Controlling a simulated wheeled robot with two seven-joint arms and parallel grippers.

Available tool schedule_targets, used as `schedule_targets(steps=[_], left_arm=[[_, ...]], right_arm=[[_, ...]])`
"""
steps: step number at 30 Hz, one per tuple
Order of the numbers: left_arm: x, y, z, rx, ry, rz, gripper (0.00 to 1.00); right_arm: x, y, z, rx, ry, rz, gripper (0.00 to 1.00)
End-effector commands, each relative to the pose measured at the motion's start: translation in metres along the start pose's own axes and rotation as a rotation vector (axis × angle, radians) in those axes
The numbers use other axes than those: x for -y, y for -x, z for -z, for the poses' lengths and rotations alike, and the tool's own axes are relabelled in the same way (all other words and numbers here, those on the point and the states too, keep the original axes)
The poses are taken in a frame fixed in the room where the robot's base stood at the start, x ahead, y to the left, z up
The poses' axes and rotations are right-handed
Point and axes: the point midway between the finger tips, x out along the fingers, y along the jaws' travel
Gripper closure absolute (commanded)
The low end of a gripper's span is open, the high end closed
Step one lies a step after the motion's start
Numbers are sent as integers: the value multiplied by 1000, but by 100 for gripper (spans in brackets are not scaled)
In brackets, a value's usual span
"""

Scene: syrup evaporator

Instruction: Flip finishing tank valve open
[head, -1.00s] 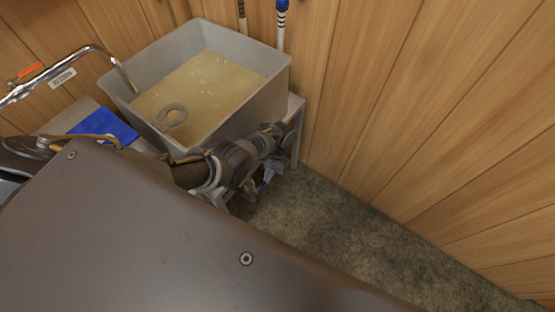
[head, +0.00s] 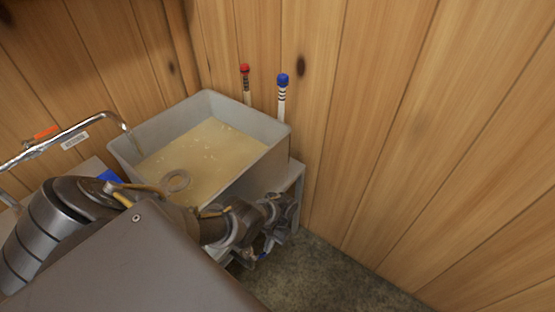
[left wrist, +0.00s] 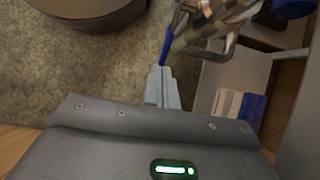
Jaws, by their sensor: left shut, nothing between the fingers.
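The finishing tank (head: 270,160) is a grey square tub of amber liquid, standing on a pale stand in the corner. Its valve has a blue handle (left wrist: 167,46), which hangs beside the metal fitting (left wrist: 205,38) in the left wrist view. My left gripper (left wrist: 161,72) is shut and empty, with its grey fingertips just below the handle's end in that view. I cannot tell whether they touch it. In the head view my left arm reaches in front of the tank and mostly hides the valve and gripper. My right gripper is not in view.
A chrome pipe (head: 75,131) bends over the tank's left rim. A ring-ended tool (head: 176,181) rests in the liquid. Red-capped (head: 245,82) and blue-capped (head: 282,94) sticks stand behind the tank. Wood walls close the corner; bare floor (head: 330,275) lies to the right.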

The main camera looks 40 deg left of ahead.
Motion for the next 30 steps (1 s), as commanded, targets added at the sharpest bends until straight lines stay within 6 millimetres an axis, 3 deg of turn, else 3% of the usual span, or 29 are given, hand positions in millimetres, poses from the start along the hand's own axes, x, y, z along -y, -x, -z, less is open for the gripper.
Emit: schedule_targets(steps=[7, 18, 30], left_arm=[[5, -23, 0, 1, 11, -5, 100], [3, -44, -4, 2, 7, -4, 100], [3, -56, -9, 1, 7, -4, 100]], right_arm=[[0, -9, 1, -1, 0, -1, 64], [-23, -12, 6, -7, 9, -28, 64], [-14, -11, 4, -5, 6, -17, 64]])
